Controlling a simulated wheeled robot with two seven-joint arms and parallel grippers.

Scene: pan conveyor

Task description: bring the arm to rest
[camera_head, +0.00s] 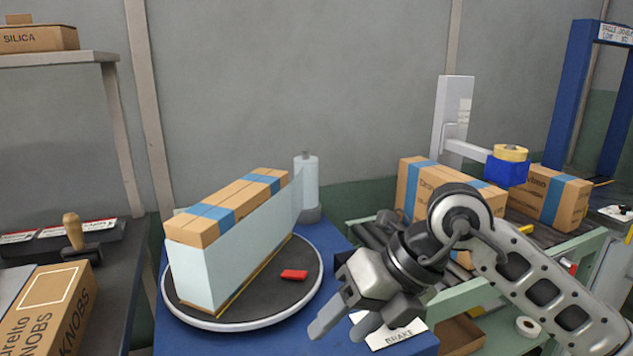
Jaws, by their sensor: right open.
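My right gripper (338,328) is open and empty. Its arm comes in from the right, and its fingers point down and left at the front of the blue table, beside the round turntable (262,303). No object shows between its fingers. My left gripper is not in view.
A wrapped stack of boxes (205,272) and a red piece (293,274) are on the turntable. A film roll (306,182) stands behind. Taped boxes (562,200) sit on the conveyor at right. A BRAKE label (392,333) lies by my gripper. A stamp (72,232) stands at left.

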